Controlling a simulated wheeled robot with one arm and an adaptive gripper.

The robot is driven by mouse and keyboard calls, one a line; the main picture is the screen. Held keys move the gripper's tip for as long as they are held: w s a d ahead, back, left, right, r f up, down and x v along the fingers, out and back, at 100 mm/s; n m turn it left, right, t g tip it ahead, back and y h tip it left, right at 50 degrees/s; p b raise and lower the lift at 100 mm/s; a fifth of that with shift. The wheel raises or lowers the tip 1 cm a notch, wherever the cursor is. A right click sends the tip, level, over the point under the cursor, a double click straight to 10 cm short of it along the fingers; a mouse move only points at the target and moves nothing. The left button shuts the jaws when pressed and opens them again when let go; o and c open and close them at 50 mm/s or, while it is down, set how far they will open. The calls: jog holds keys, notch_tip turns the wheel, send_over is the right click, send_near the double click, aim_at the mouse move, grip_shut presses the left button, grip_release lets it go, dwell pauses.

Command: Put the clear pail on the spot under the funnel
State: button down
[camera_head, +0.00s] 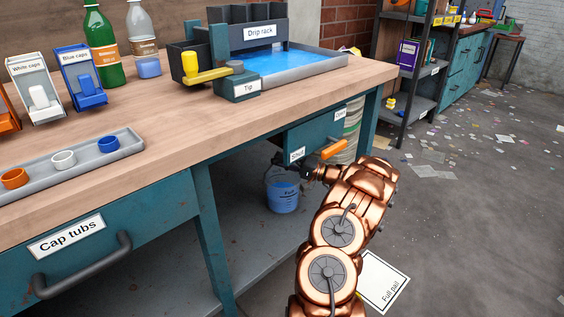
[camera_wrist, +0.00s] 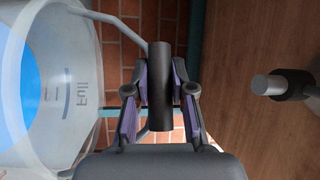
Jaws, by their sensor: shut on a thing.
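The clear pail (camera_head: 283,190) is under the bench, below the teal box with the orange lever, and holds blue liquid. My gripper (camera_head: 287,163) is at the top of the pail. In the wrist view my gripper (camera_wrist: 160,90) is shut on the dark grip (camera_wrist: 160,70) of the pail's handle. I cannot tell whether the pail hangs or rests on the lower shelf. I cannot make out the funnel or the spot under it.
The orange lever (camera_head: 334,149) sits between "Shut" and "Open" labels, close above my arm. A metal spout-like stub (camera_wrist: 272,84) shows in the wrist view. A white "Full pail" mat (camera_head: 384,281) lies on the floor. The lower shelf (camera_head: 240,245) has bare room. A bench leg (camera_head: 210,240) stands left.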

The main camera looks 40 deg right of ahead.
jog(key=shift+f, duration=0.15)
jog(key=c, duration=1)
grip_release()
jog(key=shift+s+r, duration=0.1)
jog(key=shift+r, duration=0.15)
jog(key=p+v, duration=0.3)
jog(key=v, duration=0.8)
jog(key=shift+s+d+f, duration=0.2)
jog(key=shift+s, duration=0.15)
